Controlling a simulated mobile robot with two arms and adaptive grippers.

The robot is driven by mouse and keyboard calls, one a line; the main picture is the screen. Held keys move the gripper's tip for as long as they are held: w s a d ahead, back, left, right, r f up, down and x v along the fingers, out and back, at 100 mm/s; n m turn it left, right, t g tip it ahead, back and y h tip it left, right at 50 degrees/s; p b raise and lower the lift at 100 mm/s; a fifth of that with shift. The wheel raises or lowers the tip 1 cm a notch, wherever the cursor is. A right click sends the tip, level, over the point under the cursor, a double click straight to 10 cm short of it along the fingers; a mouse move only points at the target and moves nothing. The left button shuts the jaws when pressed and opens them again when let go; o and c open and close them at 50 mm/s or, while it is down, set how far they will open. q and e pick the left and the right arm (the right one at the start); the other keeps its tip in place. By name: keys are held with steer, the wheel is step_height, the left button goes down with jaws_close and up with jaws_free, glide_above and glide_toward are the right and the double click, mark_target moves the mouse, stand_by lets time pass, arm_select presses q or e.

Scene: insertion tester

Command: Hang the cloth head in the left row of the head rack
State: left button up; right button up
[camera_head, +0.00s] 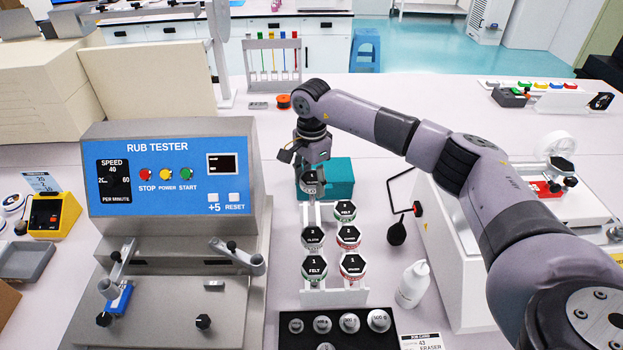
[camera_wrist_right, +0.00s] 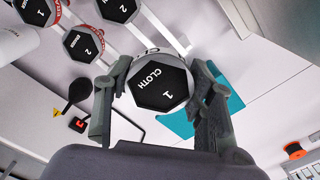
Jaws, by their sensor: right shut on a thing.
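The cloth head (camera_head: 312,188) has a black hexagonal top; in the right wrist view (camera_wrist_right: 160,86) it reads "CLOTH 1". My right gripper (camera_head: 311,176) is shut on it, with one finger on each side (camera_wrist_right: 158,72). It is at the far end of the left row of the white head rack (camera_head: 334,298). I cannot tell whether it rests on the rail or is held just above it. Farther forward in the left row hang a cloth head marked 2 (camera_head: 312,237) and a felt head marked 1 (camera_head: 314,269). My left gripper is not in view.
The right row holds several heads, the farthest a felt one (camera_head: 345,210). A teal box (camera_head: 338,176) stands behind the rack. The rub tester (camera_head: 180,180) is left, a black weight tray (camera_head: 290,338) in front, a white bottle (camera_head: 412,284) and black bulb (camera_head: 397,233) right.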

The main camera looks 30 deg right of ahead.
mark_target(312, 205)
steer(key=shift+f, duration=0.4)
step_height(312, 205, down, 2)
steer(key=shift+b, duration=0.6)
steer(key=shift+f+b, duration=0.7)
steer(key=shift+f, duration=0.6)
step_height(312, 205, down, 5)
steer(key=b, duration=0.4)
steer(key=shift+f, duration=0.1)
steer(key=shift+s+f+b, duration=0.1)
steer(key=shift+f+b, duration=0.05)
steer(key=shift+b, duration=0.2)
steer(key=shift+s+a+f, duration=0.1)
steer(key=shift+f, duration=0.05)
steer(key=o, duration=1)
steer(key=shift+o, duration=1.4)
